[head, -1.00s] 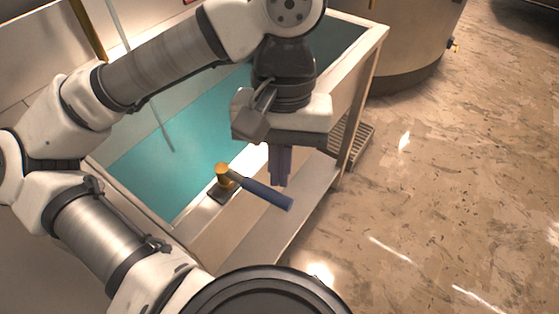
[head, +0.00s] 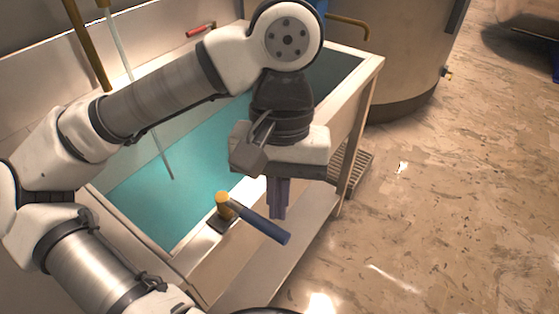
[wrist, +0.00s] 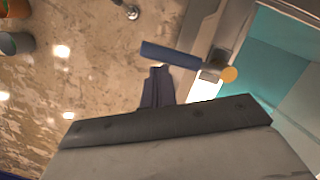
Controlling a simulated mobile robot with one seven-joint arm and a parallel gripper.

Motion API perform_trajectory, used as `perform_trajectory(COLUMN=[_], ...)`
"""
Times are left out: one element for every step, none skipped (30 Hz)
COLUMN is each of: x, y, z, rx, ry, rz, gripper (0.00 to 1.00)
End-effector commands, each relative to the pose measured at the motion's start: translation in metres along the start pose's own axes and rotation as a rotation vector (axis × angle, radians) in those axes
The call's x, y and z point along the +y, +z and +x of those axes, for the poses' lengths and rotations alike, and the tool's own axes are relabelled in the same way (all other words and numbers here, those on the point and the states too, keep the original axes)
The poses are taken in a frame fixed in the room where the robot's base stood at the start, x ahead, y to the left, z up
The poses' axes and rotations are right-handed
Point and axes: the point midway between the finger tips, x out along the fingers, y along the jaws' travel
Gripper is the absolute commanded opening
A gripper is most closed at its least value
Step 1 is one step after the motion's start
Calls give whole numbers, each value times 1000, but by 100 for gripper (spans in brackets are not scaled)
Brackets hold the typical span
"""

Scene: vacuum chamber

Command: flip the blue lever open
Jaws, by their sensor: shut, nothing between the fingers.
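The blue lever (head: 262,224) sticks out from a yellow pivot (head: 225,203) on the front rim of the basin and slants down to the right in the head view. In the wrist view the blue lever (wrist: 171,54) lies just beyond my fingertips, with its yellow end (wrist: 229,74) at the right. My gripper (head: 277,214) points down beside the lever, its purple-grey fingers together and empty. In the wrist view my gripper (wrist: 159,70) also looks shut, close to the lever's middle. I cannot tell whether the fingers touch the lever.
The basin (head: 372,72) holds teal liquid (head: 150,185). A red-handled lever (head: 201,31) is on the back wall. A large tank (head: 400,60) stands behind right, and a grate (head: 352,170) lies beside the basin. The floor (head: 440,200) at right is clear.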

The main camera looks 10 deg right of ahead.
Motion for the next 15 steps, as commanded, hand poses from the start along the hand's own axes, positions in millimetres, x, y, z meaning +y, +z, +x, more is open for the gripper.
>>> perform_trajectory(x=[0, 0, 0, 0, 0, 0, 0, 0, 0, 0, 0, 0, 0, 0, 0], y=[0, 0, 0, 0, 0, -1, -1, -1, -1, -1, -1, -1, -1, -1, -1], z=[-6, -11, -17, -23, -29, -38, -45, -52, -61, -69, -75, -84, -90, -96, -103], rx=[2, 2, 3, 4, 5, 5, 5, 7, 7, 7, 7, 8, 8, 7, 7], ry=[-1, -1, -2, -1, -1, -1, -1, -1, 0, 0, 0, 1, 0, 1, 1], rz=[-2, -3, -4, -6, -6, -7, -8, -8, -9, -10, -9, -10, -9, -10, -8], gripper=[0, 0, 0, 0, 0, 0, 0, 0, 0, 0, 0, 0, 0, 0, 0])
